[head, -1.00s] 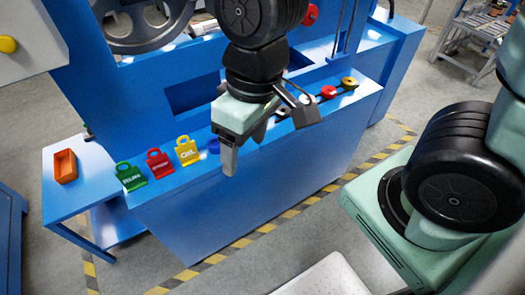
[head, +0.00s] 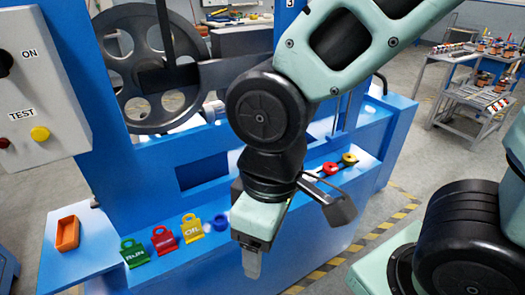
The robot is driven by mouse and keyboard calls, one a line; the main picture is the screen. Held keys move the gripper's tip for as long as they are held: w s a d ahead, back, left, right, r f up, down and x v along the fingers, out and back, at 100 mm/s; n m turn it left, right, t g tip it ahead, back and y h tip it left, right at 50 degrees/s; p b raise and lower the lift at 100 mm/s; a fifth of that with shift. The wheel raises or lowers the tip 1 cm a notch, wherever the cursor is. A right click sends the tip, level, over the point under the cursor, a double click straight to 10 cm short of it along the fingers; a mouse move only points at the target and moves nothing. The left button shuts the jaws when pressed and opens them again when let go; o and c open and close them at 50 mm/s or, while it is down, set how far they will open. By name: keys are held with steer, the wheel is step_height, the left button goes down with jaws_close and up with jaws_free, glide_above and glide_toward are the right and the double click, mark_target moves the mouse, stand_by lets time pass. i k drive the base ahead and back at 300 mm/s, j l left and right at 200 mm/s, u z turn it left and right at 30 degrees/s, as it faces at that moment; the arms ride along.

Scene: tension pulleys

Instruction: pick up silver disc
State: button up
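I cannot make out a silver disc for sure in the head view. My arm and gripper cover part of the blue ledge (head: 170,268) where the coloured discs lie. A red disc (head: 330,168) and a yellow disc (head: 349,158) lie on that ledge to the right of my wrist. A blue ring-shaped piece (head: 221,222) lies to the left of my gripper. My gripper (head: 251,264) points down in front of the ledge. Only one grey fingertip shows clearly, and its opening is hidden.
Green RUN (head: 134,254), red (head: 164,240) and yellow OIL tags (head: 192,228) stand on the ledge. An orange bin (head: 67,234) is on the left side shelf. A large spoked wheel (head: 150,112) sits behind.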

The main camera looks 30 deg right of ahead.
mark_target(313, 182)
steer(key=z, duration=1.1)
steer(key=i+j+u, duration=0.5)
steer(key=k+j, duration=0.1)
steer(key=j, duration=0.05)
